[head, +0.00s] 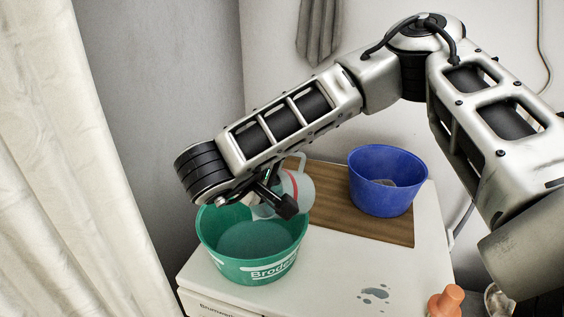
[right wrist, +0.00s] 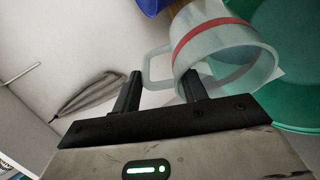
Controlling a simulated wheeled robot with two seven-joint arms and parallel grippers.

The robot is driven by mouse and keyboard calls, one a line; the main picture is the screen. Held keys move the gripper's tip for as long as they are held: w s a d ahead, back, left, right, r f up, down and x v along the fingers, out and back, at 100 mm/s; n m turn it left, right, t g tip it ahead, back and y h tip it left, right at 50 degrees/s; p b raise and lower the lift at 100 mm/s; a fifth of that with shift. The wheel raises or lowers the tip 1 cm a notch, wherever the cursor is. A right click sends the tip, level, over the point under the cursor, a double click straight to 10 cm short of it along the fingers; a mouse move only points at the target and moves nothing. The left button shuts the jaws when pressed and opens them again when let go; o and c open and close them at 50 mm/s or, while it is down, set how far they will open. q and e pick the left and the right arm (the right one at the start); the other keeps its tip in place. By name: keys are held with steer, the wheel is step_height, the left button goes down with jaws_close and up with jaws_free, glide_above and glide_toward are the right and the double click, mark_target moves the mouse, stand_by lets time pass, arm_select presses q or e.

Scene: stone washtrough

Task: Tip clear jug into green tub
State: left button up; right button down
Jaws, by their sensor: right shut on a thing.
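The clear jug (head: 298,187) has a red band and a pale handle. It is tilted over the right rear part of the green tub (head: 255,268), its handle upward and its mouth toward the tub. My right gripper (head: 273,196) is shut on the jug, partly hiding it. In the right wrist view the jug (right wrist: 225,42) shows its round opening, and its handle lies between the fingers (right wrist: 161,82). The green tub (right wrist: 288,112) is just beyond it. The tub has a paler, flat surface inside, perhaps water. I cannot make out a stream. My left gripper is not in view.
A blue tub (head: 388,194) with something grey inside stands on a brown wooden board (head: 335,212) behind and to the right. An orange object (head: 445,301) is at the front right. Wet spots (head: 375,293) mark the white top. A pale curtain (head: 65,160) hangs at left.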

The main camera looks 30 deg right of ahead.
steer(key=shift+a, duration=0.1)
steer(key=shift+s+a+f+t+h, duration=0.1)
steer(key=shift+a+f+t+h, duration=0.1)
steer(key=shift+a+h, duration=0.3)
steer(key=shift+s+a+f+t+h, duration=0.1)
steer(key=shift+a+t+h, duration=0.1)
steer(key=shift+a+h, duration=0.25)
steer(key=shift+d, duration=0.1)
